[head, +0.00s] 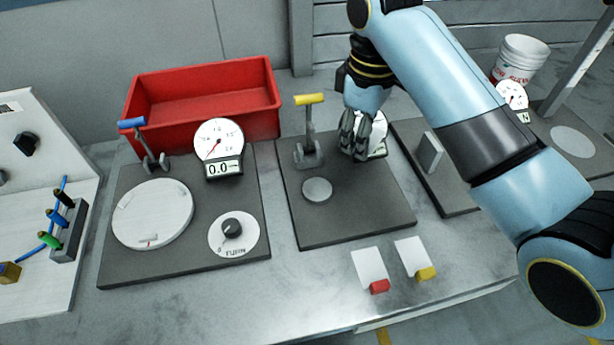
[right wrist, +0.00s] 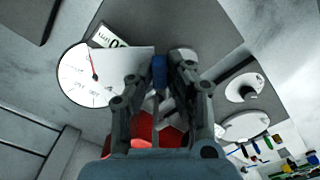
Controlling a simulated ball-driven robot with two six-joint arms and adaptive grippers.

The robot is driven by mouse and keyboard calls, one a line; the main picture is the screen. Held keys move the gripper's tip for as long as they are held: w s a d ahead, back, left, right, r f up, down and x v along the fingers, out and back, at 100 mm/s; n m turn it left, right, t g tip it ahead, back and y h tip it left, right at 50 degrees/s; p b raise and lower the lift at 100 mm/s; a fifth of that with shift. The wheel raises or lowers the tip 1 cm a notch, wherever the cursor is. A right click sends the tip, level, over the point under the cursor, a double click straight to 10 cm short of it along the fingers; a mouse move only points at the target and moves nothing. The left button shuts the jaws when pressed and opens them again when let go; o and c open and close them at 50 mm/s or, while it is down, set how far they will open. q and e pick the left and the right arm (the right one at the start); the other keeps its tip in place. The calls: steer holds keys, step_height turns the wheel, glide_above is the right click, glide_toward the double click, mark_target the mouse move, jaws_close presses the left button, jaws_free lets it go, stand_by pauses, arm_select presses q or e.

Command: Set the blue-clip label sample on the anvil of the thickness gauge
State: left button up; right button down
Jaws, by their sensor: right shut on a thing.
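My right gripper (head: 356,148) is over the back right of the middle dark base plate (head: 375,215). In the right wrist view, my right gripper (right wrist: 160,80) is shut on the blue clip (right wrist: 159,64) of a white label sample (right wrist: 128,62). The card sticks out to the left there, over part of a dial face (right wrist: 72,75). In the head view the fingers hide the sample. The middle plate carries a small round grey anvil (head: 317,190) and a yellow-handled lever (head: 309,130). The anvil is bare, left of and nearer than my gripper. My left gripper is out of view.
Red-clip (head: 369,263) and yellow-clip (head: 410,254) samples lie at the front of the bench. A red bin (head: 200,106) stands behind the left station, which has a large white disc (head: 152,213). Another plate with an upright block (head: 430,152) lies to the right.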

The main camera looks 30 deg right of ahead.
steer(key=a+f, duration=0.1)
steer(key=a, duration=0.1)
steer(key=a+f, duration=0.1)
steer(key=a, duration=0.1)
steer(key=a+f+p, duration=0.1)
steer(key=a, duration=0.2)
steer(key=shift+w+f, duration=0.2)
steer(key=shift+f, duration=0.1)
steer(key=shift+w+a+f, duration=0.15)
steer(key=shift+a+f, duration=0.75)
steer(key=shift+a, duration=0.2)
step_height(320, 180, down, 3)
steer(key=shift+f+p, duration=0.2)
steer(key=shift+p, duration=0.35)
steer(key=shift+f, duration=0.25)
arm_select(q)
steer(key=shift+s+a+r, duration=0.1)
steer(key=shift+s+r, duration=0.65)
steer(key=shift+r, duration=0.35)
arm_select(e)
steer(key=shift+f, duration=0.15)
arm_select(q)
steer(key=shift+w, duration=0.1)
arm_select(e)
steer(key=c, duration=1.3)
jaws_free()
steer(key=shift+o, duration=0.2)
